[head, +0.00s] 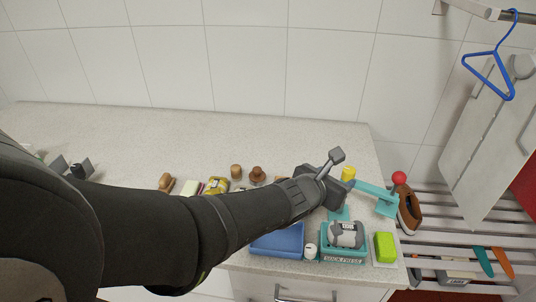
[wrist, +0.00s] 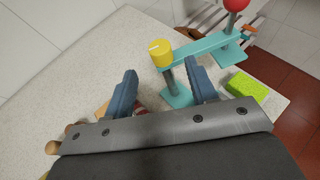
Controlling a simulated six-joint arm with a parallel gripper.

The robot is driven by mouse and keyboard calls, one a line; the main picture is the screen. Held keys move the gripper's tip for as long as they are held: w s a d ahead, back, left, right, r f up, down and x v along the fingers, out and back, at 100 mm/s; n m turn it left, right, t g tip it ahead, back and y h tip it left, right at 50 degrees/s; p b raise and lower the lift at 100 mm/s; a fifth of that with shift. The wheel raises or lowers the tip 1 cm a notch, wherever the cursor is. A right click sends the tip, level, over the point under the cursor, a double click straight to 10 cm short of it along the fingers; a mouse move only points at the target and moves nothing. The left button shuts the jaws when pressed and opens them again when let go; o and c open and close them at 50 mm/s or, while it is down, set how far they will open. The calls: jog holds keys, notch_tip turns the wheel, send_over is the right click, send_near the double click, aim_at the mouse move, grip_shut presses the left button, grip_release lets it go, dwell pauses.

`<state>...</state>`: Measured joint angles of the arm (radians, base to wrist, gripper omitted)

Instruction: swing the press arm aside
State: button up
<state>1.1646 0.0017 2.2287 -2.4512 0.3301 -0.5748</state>
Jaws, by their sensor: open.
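The press arm (head: 372,188) is a teal bar with a yellow cap (head: 348,173) at its post end and a red ball knob (head: 399,178) at its outer end. In the wrist view the bar (wrist: 205,43) runs from the yellow cap (wrist: 160,52) up right to the red knob (wrist: 236,4), with a teal plate below that end. In the head view my gripper (head: 335,195) is left of the post, fingertips partly hidden.
A teal box (head: 343,260) holding a grey-white bundle stands at the counter's front, beside a lime green block (head: 385,247) and a blue tray (head: 277,241). A brown shoe (head: 409,210) sits on the slatted rack at right. The counter's back (head: 200,130) is clear.

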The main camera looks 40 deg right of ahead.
jog(key=v, duration=0.9)
jog(key=shift+a, duration=0.2)
jog(key=shift+r, duration=0.1)
